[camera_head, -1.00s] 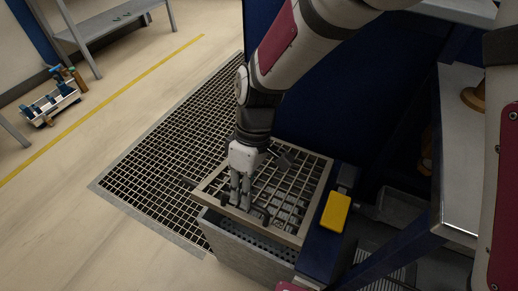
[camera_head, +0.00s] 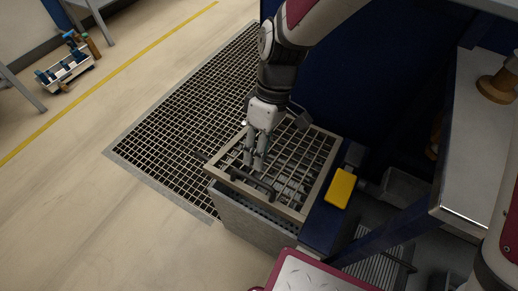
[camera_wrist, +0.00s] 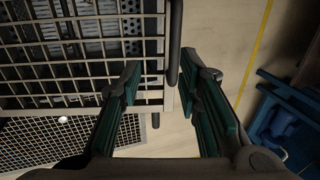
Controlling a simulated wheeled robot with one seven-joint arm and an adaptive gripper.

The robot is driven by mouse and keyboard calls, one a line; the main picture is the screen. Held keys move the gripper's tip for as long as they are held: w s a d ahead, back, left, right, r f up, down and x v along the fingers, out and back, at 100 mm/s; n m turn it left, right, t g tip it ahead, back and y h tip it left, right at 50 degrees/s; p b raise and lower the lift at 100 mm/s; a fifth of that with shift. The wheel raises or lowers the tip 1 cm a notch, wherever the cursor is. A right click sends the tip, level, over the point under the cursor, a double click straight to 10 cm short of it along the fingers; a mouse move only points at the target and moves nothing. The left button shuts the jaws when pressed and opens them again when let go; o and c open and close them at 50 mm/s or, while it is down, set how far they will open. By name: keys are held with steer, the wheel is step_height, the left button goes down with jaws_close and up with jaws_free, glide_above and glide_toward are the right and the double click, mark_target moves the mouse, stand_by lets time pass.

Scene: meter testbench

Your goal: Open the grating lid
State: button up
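The grating lid (camera_head: 318,192) is a pale metal frame with a square grid, lying over a grey box (camera_head: 245,216). I cannot tell whether it sits quite flat. A dark bar handle (camera_head: 253,186) runs along its near edge; in the wrist view the handle (camera_wrist: 175,42) stands upright in the picture beside the lid's rim (camera_wrist: 166,98). My gripper (camera_head: 254,165) points down just above the lid, close to the handle. In the wrist view my gripper (camera_wrist: 163,72) is open and empty, its teal-padded fingers apart, with the handle in line with the gap beyond the tips.
A yellow block (camera_head: 340,188) sits on the blue frame right of the lid. A floor grating (camera_head: 175,125) lies to the left. A workbench (camera_head: 478,130) stands at right. A tool carrier (camera_head: 65,70) is on the far-left floor. The floor at lower left is clear.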

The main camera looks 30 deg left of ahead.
mark_target(248, 190)
steer(key=shift+s, duration=0.2)
steer(key=shift+f, duration=0.1)
steer(key=shift+t, duration=0.7)
steer(key=s+f+b, duration=0.1)
steer(key=f+b, duration=0.2)
steer(key=f, duration=0.1)
steer(key=s+f+b, duration=0.2)
steer(key=f+b, duration=0.2)
steer(key=s+f+b, duration=0.2)
steer(key=f+b, duration=0.2)
steer(key=shift+s+a+f, duration=0.2)
steer(key=shift+s+a, duration=0.05)
steer(key=shift+a, duration=0.05)
step_height(248, 190, up, 14)
steer(key=w+p, duration=0.3)
steer(key=p, duration=0.4)
steer(key=w+d+r+m+t+p, duration=0.1)
steer(key=d+r+m+p, duration=0.2)
steer(key=d+r+p, duration=0.4)
steer(key=w+d+r+m+t+p, duration=0.1)
steer(key=d+r+m+p, duration=0.3)
steer(key=r, duration=1.4)
steer(key=shift+w+d+r+t+y+p, duration=0.35)
steer(key=shift+w+d+p, duration=0.45)
steer(key=shift+d+p, duration=1.65)
steer(key=shift+d+b, duration=0.8)
steer(key=shift+b, duration=0.05)
